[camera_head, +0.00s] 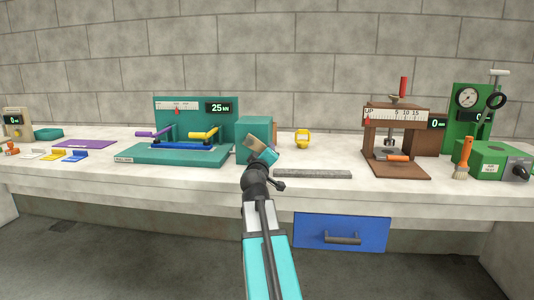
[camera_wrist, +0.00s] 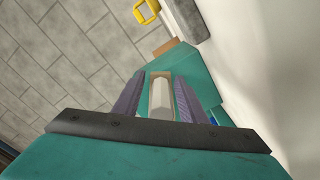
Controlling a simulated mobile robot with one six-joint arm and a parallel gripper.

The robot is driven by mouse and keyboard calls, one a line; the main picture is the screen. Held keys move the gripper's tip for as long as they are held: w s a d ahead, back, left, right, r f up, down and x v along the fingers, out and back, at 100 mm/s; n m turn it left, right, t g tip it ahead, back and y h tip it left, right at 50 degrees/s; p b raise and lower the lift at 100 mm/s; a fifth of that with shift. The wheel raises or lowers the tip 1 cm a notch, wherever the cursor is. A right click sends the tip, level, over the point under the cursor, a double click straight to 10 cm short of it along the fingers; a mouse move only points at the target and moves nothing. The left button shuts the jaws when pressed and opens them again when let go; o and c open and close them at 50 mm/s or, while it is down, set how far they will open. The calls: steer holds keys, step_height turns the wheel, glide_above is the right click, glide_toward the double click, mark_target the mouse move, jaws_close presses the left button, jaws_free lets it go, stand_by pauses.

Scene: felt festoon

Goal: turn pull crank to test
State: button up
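The teal pull tester (camera_head: 172,154) stands on the bench left of centre. Its display (camera_head: 218,107) reads 25 kN and a red pointer (camera_head: 177,111) stands on its scale. A teal box (camera_head: 255,130) is at its right end, where the crank would be. My gripper (camera_head: 262,148) is at the front of this box, and hides much of it. In the wrist view a pale crank handle (camera_wrist: 160,97) lies between the two grey-purple fingers of my gripper (camera_wrist: 159,90). The fingers flank it closely, but I cannot tell whether they press on it.
A grey metal bar (camera_head: 312,174) lies to the right, with a yellow object (camera_head: 302,139) behind it. A brown press (camera_head: 395,145) and a green machine (camera_head: 490,155) stand farther right. Coloured clips (camera_head: 72,156) and a purple mat (camera_head: 85,144) are at left. A blue drawer (camera_head: 342,229) is below.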

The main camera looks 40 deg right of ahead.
steer(key=shift+p+v, duration=0.4)
steer(key=shift+v, duration=2.45)
steer(key=b+v, duration=0.1)
steer(key=v, duration=0.1)
steer(key=shift+s+a+f, duration=0.1)
steer(key=shift+s+a, duration=0.15)
steer(key=shift+a, duration=0.05)
steer(key=shift+b, duration=0.8)
steer(key=shift+s+a, duration=0.1)
steer(key=shift+a, duration=0.05)
steer(key=shift+b+v, duration=2.4)
steer(key=shift+b, duration=1.9)
